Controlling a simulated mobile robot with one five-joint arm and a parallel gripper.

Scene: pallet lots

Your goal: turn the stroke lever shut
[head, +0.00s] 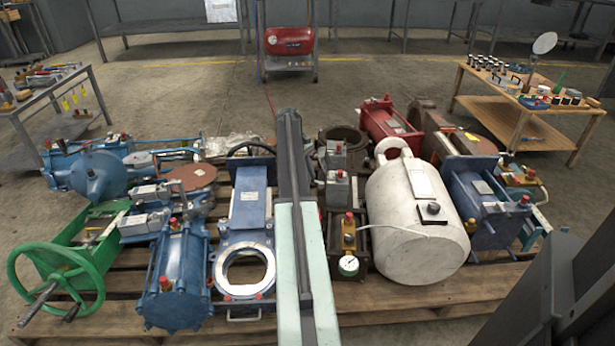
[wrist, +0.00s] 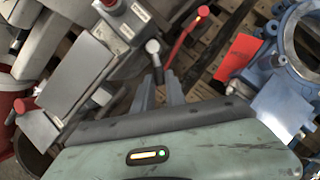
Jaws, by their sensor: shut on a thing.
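My gripper (wrist: 161,82) shows in the wrist view, with its two grey fingers close together. It is shut on a short lever with a pale round end (wrist: 152,46), which I take to be the stroke lever. The round end sticks out beyond the fingertips. The lever's lower part is hidden between the fingers, and I cannot see how far it is turned. A red rod (wrist: 183,42) runs close to the right of the fingertips. In the head view my arm covers the gripper and the lever.
Actuators and valves crowd a wooden pallet (head: 440,309). A white cylinder (head: 410,235) stands right of my arm, a blue gate valve (head: 245,240) left. A green handwheel (head: 58,285) is at far left. A red tag (wrist: 238,60) lies right of the fingers.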

